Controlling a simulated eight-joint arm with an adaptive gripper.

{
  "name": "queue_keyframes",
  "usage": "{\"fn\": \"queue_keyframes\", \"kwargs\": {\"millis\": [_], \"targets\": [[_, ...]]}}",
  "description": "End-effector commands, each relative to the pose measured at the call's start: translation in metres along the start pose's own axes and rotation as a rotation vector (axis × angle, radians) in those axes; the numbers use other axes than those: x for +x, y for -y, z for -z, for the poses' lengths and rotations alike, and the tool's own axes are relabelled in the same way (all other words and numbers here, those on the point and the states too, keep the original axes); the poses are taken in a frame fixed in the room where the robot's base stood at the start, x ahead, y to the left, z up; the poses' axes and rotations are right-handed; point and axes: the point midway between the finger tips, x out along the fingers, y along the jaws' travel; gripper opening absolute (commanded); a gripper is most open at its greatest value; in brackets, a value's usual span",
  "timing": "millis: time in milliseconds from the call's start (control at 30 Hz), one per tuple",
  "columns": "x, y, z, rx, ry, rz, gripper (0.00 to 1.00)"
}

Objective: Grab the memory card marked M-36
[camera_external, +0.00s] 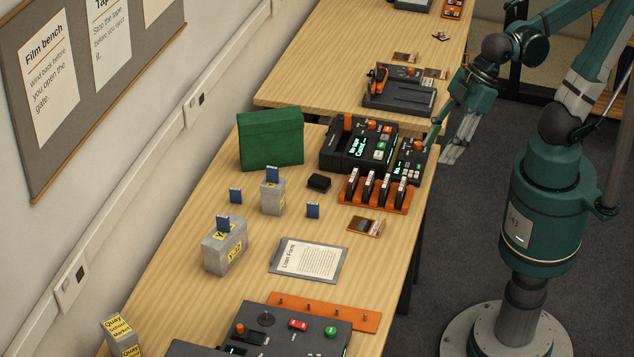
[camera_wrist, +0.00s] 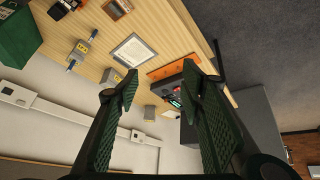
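Several small blue cards stand on the near table in the external view. One card (camera_external: 272,174) is upright in the top of a small grey block (camera_external: 273,197), another (camera_external: 223,223) in a larger grey block (camera_external: 225,250) with yellow labels. Two more cards (camera_external: 236,195) (camera_external: 313,211) stand on the tabletop, left and right of the small block. No M-36 marking is legible on any card. My gripper (camera_external: 455,150) is beyond the table's right edge, well away from the cards. In the wrist view my gripper (camera_wrist: 160,88) is open, with nothing between its fingers.
A green box (camera_external: 270,139), dark devices (camera_external: 360,145) and an orange rack (camera_external: 373,193) holding black cartridges stand farther back. A clipboard (camera_external: 308,258) lies mid-table. A dark console (camera_external: 295,328) and orange strip (camera_external: 325,312) are in front.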

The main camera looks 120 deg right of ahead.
Motion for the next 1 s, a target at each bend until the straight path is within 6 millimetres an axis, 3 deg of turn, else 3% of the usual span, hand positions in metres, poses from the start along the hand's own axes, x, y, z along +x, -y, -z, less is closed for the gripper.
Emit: {"fn": "queue_keyframes", "kwargs": {"millis": [500, 1000], "targets": [[0.04, -0.046, 0.039, -0.147, 0.111, -0.007, 0.39], [0.091, -0.096, 0.063, -0.288, 0.215, 0.016, 0.39]]}}
